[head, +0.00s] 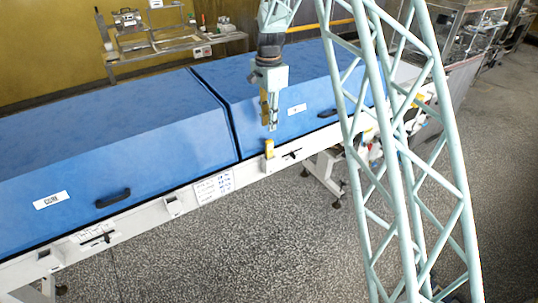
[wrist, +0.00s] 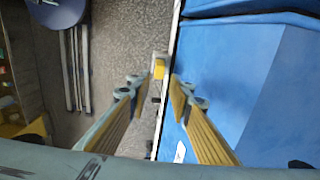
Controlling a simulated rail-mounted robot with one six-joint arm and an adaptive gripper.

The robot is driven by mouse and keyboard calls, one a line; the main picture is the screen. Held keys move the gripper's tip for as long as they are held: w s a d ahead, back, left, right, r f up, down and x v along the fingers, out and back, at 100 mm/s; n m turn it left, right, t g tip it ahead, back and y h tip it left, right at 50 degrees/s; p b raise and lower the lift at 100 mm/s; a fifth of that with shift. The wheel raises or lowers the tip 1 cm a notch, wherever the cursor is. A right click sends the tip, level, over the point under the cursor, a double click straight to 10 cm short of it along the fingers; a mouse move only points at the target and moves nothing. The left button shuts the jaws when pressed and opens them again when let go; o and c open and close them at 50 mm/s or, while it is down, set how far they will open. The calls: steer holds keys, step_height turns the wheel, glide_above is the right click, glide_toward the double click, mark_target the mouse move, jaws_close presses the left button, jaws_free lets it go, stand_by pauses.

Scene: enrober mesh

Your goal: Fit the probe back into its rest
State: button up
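A small yellow block (head: 269,148), perhaps the probe's handle, stands at the white front rail of the blue-hooded machine, just below my gripper (head: 270,127). In the wrist view the yellow block (wrist: 159,71) has a pale part at its far end and lies beyond the fingertips, near the middle. My gripper (wrist: 160,88) is open, its two yellow-padded fingers apart with nothing held between them. A pale bracket (head: 172,206) on the rail, left of the block, could be the rest; I cannot tell.
Blue hoods (head: 100,140) cover the machine behind the rail. A dark lever (head: 292,154) sits right of the yellow block, and a paper label (head: 213,186) hangs to its left. A round blue stool (wrist: 58,12) stands at left in the wrist view.

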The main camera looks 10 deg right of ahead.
mark_target(269, 140)
steer(key=shift+f, duration=3.55)
steer(key=shift+f+p, duration=0.45)
steer(key=shift+f, duration=2.15)
steer(key=shift+c, duration=0.3)
jaws_close()
